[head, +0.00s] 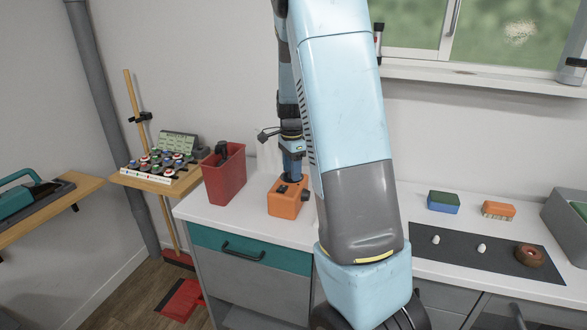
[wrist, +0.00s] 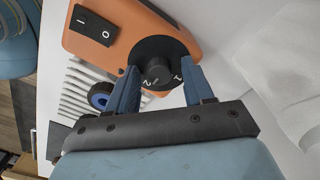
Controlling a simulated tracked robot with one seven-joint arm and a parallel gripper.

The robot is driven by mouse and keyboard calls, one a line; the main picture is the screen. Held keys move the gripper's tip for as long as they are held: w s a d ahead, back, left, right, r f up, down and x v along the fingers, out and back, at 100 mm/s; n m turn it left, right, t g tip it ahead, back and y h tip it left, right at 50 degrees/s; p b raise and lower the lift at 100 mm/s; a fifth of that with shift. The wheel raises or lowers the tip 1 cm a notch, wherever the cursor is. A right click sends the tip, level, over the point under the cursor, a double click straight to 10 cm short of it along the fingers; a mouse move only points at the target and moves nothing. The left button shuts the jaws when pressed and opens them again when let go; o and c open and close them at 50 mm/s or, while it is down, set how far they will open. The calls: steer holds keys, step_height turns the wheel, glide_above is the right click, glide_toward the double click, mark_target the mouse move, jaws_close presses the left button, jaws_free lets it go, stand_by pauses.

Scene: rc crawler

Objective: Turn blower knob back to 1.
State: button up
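The orange blower (head: 286,203) stands on the white counter, left of my arm in the head view. In the wrist view its orange housing (wrist: 88,18) carries a black rocker switch (wrist: 94,26) and a round black dial with white marks. The dark blower knob (wrist: 156,71) sits at the middle of the dial. A "2" shows at the knob's lower left and a "1" at its right; the pointer's setting is too small to tell. My gripper (wrist: 160,68) has its two blue fingers apart, one on each side of the knob, with slight gaps visible.
A red bin (head: 223,178) stands just left of the blower. A wooden shelf with a rack of small jars (head: 160,163) is further left.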

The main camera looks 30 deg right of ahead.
steer(key=c, duration=0.9)
steer(key=shift+d, duration=0.2)
jaws_close()
steer(key=shift+a, duration=0.15)
steer(key=shift+n, duration=0.4)
steer(key=shift+a+n, duration=0.1)
steer(key=shift+n, duration=0.5)
steer(key=n, duration=1.1)
steer(key=shift+n, duration=2.4)
